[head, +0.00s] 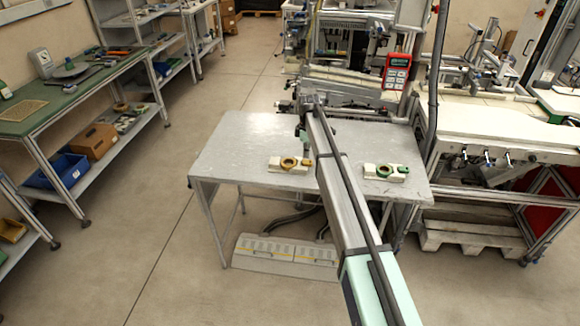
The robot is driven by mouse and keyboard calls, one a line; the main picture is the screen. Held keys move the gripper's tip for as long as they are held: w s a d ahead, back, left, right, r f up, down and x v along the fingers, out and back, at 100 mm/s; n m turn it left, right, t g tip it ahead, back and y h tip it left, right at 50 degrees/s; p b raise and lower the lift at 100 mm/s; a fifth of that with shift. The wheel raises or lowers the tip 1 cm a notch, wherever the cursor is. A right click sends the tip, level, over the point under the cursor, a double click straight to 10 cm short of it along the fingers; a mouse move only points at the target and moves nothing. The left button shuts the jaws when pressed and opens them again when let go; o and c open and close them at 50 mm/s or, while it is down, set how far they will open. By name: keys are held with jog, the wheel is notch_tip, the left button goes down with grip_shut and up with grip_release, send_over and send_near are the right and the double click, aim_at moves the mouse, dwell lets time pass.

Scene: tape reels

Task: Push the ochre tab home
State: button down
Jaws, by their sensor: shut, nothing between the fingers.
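On the grey table, a white block (274,167) carries an ochre ring (289,163) with a small ochre piece (307,162) at its right end, which looks like the tab. It is too small to tell how far in it sits. My gripper (302,137) hangs from the arm's far end, above the table and just beyond the ochre block in the picture. It is shut and holds nothing. I cannot tell its exact height or whether it touches anything.
A similar white block with a green ring (384,171) lies to the right, beyond my arm. The grey table (235,150) is bare on its left. Machinery with a red control box (397,70) stands behind it. A white workbench (490,120) stands at right.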

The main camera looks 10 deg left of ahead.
jog(key=shift+f+b, duration=0.4)
jog(key=shift+f, duration=0.85)
dwell(2.0)
jog(key=shift+r, duration=0.1)
jog(key=shift+r+p, duration=1.35)
jog(key=shift+r, duration=2.1)
